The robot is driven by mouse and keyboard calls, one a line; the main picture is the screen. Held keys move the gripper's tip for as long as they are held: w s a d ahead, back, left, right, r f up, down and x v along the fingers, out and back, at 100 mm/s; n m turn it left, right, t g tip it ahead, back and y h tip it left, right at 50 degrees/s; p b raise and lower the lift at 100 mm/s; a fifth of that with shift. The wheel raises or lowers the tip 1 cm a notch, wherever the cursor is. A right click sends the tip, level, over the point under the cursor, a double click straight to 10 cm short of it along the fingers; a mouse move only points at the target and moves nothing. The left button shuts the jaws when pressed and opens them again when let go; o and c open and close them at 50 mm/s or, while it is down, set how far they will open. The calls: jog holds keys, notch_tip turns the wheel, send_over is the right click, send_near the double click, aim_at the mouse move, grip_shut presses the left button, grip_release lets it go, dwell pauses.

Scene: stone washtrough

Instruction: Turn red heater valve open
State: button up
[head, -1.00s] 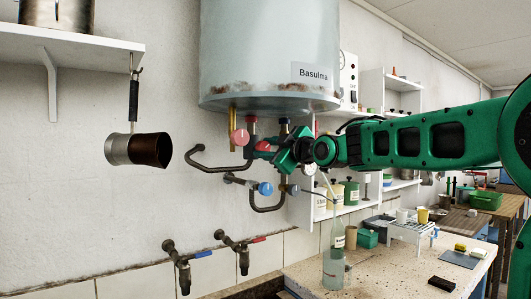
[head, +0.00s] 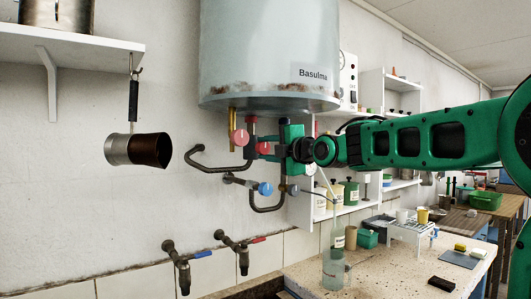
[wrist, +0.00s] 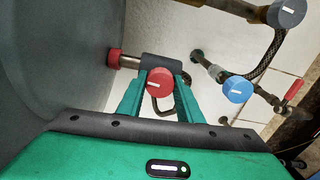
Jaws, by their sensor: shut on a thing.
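The red heater valve knob (wrist: 160,83) sits between my two green fingers in the wrist view, its white mark showing on its face. My gripper (wrist: 160,98) is shut on it, one finger on each side. In the head view, my gripper (head: 275,147) reaches in from the right beneath the grey water heater (head: 270,50), and the held red knob (head: 263,148) is partly hidden by the fingers.
A blue knob (head: 265,188) sits below on the lower pipe and also shows in the wrist view (wrist: 238,89). Dark bent pipes surround the valves. Two wall taps (head: 178,262) stick out lower left. A bottle (head: 336,255) stands on the counter below my arm.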

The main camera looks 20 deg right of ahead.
jog(key=shift+d+n, duration=0.15)
jog(key=shift+n, duration=0.35)
jog(key=o, duration=1)
jog(key=shift+o, duration=0.2)
jog(key=shift+s, duration=0.1)
jog(key=v, duration=1)
jog(key=shift+s, duration=0.2)
